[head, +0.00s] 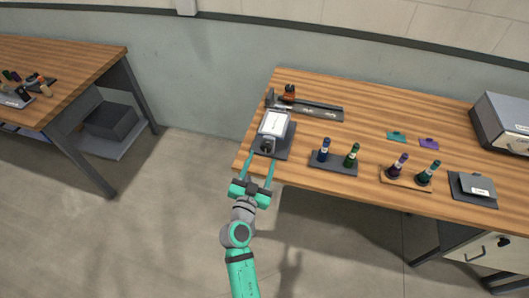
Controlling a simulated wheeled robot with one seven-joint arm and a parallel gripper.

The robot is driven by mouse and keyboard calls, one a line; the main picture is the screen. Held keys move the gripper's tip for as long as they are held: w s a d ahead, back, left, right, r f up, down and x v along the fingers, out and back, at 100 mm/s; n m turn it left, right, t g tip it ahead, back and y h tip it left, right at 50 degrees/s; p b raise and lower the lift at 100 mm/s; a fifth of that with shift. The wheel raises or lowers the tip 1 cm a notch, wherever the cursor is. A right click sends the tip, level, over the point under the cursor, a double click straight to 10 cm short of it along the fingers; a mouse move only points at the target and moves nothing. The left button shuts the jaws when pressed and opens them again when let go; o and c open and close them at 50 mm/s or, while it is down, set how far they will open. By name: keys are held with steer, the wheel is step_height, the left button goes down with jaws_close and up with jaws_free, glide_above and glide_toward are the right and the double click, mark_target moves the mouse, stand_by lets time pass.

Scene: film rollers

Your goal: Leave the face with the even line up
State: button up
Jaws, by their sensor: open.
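A grey device with a white upper face (274,122) sits on a dark base plate (285,146) near the left end of the wooden table (350,185). A dark knob or handle (267,146) is on its near side. Any line on the white face is too small to make out. My gripper (261,160) is open and empty at the table's front left edge. Its two teal fingers point at the near side of the device, just short of the handle or beside it; I cannot tell whether they touch. The underside of the device is hidden.
Dark-topped bottles or rollers stand on a grey tray (334,168) and a wooden tray (405,184) to the right. A dark rail (320,111) and a brown bottle (289,92) lie behind. A grey box (503,122) stands far right. Another table (75,60) is left.

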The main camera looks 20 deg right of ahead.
mark_target(266, 149)
steer(key=shift+x, duration=2.4)
steer(key=shift+a, duration=0.1)
steer(key=c, duration=1.1)
